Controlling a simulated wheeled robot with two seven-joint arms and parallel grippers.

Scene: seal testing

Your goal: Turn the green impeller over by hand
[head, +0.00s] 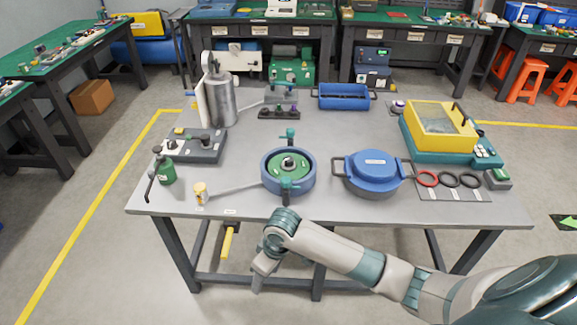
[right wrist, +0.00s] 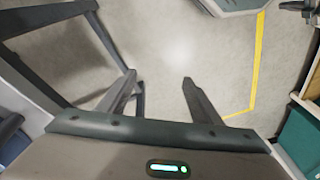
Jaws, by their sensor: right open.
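The green impeller (head: 283,169) lies inside a round blue housing (head: 267,181) near the front middle of the table. A dark hub stands at its centre, and teal fittings sit at the housing's far and near sides. My right gripper (head: 260,278) hangs in front of the table, below its front edge and apart from the housing. In the right wrist view its two fingers (right wrist: 158,80) are spread with bare floor between them. My left gripper is in neither view.
A blue-lidded round pot (head: 375,165) stands right of the housing, beside red and black rings (head: 449,180). A thin rod (head: 235,190) lies left of the housing. A green bottle (head: 166,173) and grey cylinder (head: 222,102) stand further left. The table's front edge (head: 335,220) lies above my gripper.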

